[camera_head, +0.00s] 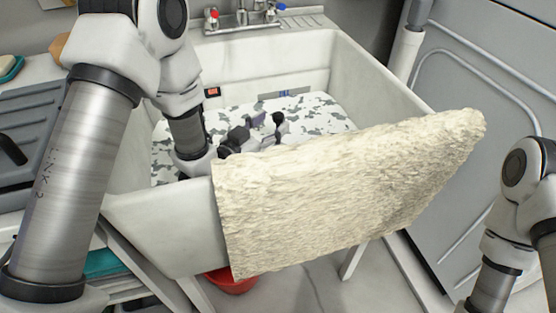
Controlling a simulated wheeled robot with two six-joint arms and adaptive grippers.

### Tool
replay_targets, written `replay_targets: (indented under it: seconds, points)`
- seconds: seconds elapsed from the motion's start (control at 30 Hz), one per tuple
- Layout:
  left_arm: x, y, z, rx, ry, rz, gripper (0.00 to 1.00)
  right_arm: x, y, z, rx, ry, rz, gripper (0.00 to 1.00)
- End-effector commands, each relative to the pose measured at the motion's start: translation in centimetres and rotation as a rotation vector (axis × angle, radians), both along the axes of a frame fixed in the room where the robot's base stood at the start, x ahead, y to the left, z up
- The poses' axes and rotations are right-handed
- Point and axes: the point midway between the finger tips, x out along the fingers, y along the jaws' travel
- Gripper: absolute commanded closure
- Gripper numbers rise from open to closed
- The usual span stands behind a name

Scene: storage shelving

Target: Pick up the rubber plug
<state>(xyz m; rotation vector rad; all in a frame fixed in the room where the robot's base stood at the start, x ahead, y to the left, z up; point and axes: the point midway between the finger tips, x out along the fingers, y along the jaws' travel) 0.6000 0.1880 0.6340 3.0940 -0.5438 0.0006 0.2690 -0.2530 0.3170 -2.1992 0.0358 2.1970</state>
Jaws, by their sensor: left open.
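My left gripper (258,130) reaches down into the white sink (352,75), low over its grey-and-white speckled bottom. Its black fingers are spread apart. A small dark grey-purple shape (258,118) shows between the fingertips; I cannot tell if it is the rubber plug or part of the gripper. No plug shows clearly elsewhere, and the towel and my left arm hide part of the sink bottom. My right arm shows at the right edge, but its gripper is out of view.
A cream towel (340,190) hangs over the sink's front rim, close to my left gripper. A faucet (243,15) with red and blue knobs stands at the back. A red bucket (232,281) is below. A grey appliance (475,85) stands at right.

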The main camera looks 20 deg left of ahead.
Motion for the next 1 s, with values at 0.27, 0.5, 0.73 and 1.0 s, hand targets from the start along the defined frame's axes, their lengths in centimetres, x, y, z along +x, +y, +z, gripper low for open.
replay_targets:
  seconds: [0.27,0.5,0.73,1.0]
  points:
    - [2.9,-1.2,-0.2,0.001,-0.001,-0.001,0.41,0.0,0.0,-1.1,0.000,0.001,0.000,0.60]
    - [2.8,-1.1,-0.2,0.000,0.000,0.000,0.80,0.0,0.0,-1.1,0.000,0.000,0.000,0.60]
    - [2.8,-1.1,-0.1,0.000,-0.001,0.000,1.00,0.0,0.0,-1.1,0.000,0.001,0.000,0.60]
    - [2.8,-1.1,1.6,0.000,-0.002,0.000,1.00,0.0,0.0,-0.1,0.000,0.001,0.000,0.60]
